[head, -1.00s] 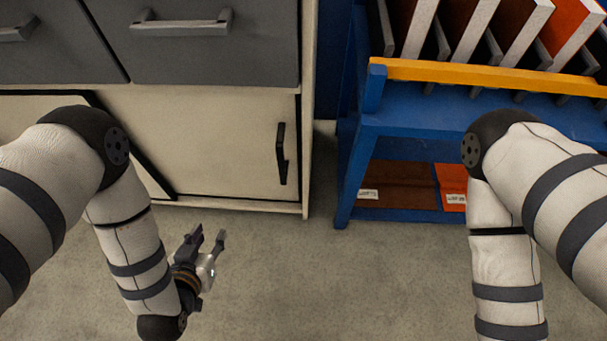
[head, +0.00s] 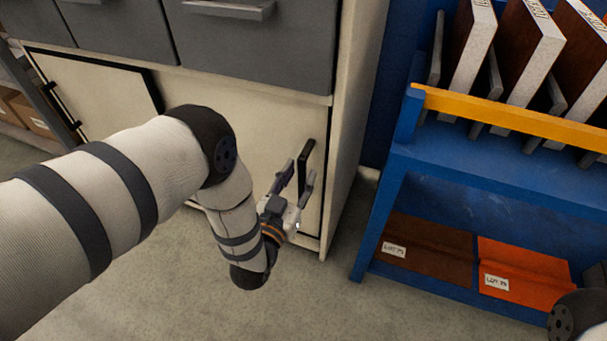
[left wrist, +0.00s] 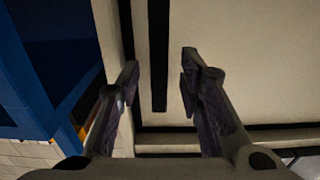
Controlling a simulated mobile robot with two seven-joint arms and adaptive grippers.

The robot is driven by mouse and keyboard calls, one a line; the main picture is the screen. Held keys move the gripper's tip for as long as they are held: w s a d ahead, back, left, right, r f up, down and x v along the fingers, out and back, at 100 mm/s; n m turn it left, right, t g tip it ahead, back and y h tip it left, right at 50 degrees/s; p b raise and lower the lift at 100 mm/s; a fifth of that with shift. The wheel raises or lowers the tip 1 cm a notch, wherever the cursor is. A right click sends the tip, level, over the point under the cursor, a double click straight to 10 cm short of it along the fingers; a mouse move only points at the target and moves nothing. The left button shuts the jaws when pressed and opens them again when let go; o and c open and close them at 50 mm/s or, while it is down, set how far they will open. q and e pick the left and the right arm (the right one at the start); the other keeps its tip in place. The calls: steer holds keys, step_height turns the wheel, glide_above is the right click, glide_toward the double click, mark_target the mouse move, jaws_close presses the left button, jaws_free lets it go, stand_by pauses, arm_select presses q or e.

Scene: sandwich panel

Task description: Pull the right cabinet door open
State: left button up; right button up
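The right cabinet door (head: 265,120) is cream and looks shut. Its upright black handle (head: 306,160) is near the door's right edge. My left gripper (head: 298,172) is open at the handle, with its fingers on either side of it in the head view. In the left wrist view, the handle (left wrist: 158,55) shows as a dark bar between the two spread fingertips (left wrist: 160,70), with gaps on both sides. I cannot tell how deep the handle sits between the fingers. My right gripper is out of view.
Grey drawers (head: 255,45) are above the door. The left cabinet door (head: 95,90) has a dark band along its right side. A blue rack (head: 440,160) with upright panels and lower brown and orange items stands to the right. Bare floor (head: 310,300) lies in front.

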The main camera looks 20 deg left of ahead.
arm_select(q)
steer(key=shift+w, duration=1)
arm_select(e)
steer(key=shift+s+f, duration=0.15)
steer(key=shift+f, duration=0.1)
arm_select(q)
jaws_close()
